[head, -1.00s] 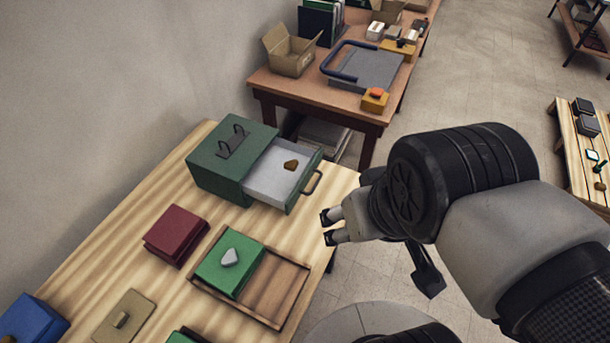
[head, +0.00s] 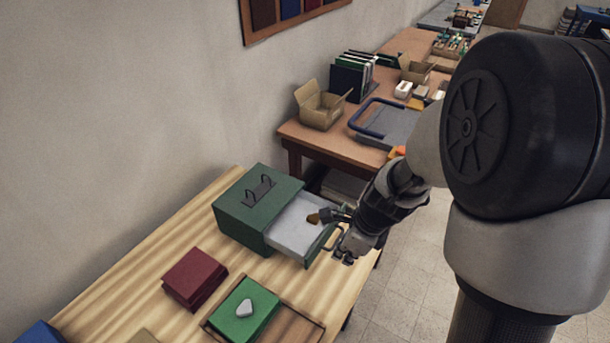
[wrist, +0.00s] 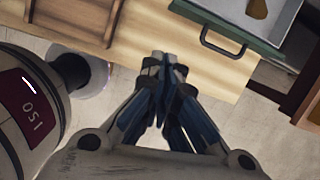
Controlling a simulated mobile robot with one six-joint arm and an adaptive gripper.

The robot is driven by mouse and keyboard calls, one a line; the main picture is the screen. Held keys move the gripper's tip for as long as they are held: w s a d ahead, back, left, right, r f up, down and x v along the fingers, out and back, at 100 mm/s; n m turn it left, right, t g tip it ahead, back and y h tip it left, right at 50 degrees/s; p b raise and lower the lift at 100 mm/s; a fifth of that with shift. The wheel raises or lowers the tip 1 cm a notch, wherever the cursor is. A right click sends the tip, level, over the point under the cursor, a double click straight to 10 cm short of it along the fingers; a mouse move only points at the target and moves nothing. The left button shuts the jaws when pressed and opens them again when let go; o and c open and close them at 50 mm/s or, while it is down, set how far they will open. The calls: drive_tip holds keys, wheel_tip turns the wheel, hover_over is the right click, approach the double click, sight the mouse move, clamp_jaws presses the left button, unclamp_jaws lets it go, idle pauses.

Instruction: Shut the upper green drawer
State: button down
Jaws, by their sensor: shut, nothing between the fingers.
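The green drawer box (head: 243,222) stands at the back of the striped table. Its drawer (head: 290,240) is pulled out, with a pale grey inside and a brown lump (head: 313,218) in it. The green front and dark handle (wrist: 222,44) show at the top right of the wrist view. Only one drawer can be made out. My gripper (head: 346,258) is shut and empty just outside the drawer front, close to the handle. In the wrist view its tips (wrist: 163,58) are left of the handle, apart from it, over the table edge.
A brown table (head: 345,150) with an open carton (head: 322,105) stands behind. Floor is free at the right.

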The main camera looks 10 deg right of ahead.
sight(274, 241)
drive_tip(key=w+a+f+m+b, duration=0.1)
drive_tip(key=w+a+f+b, duration=0.1)
drive_tip(key=f, duration=0.4)
drive_tip(key=w+a+f+b, duration=0.2)
drive_tip(key=f+b, duration=0.1)
drive_tip(key=f, duration=0.2)
drive_tip(key=shift+w+a+f+m+b, duration=0.15)
drive_tip(key=shift+a+f+m+b, duration=0.15)
drive_tip(key=shift+f+m, duration=0.1)
drive_tip(key=w+a+p, duration=0.3)
drive_tip(key=p, duration=0.1)
drive_tip(key=w+a+p, duration=0.3)
drive_tip(key=a+p, duration=0.1)
drive_tip(key=w+a+p, duration=0.3)
drive_tip(key=a+p, duration=0.1)
drive_tip(key=shift+r+p, duration=0.15)
drive_tip(key=shift+p, duration=0.15)
drive_tip(key=shift+w+a, duration=0.3)
drive_tip(key=shift+a, duration=0.05)
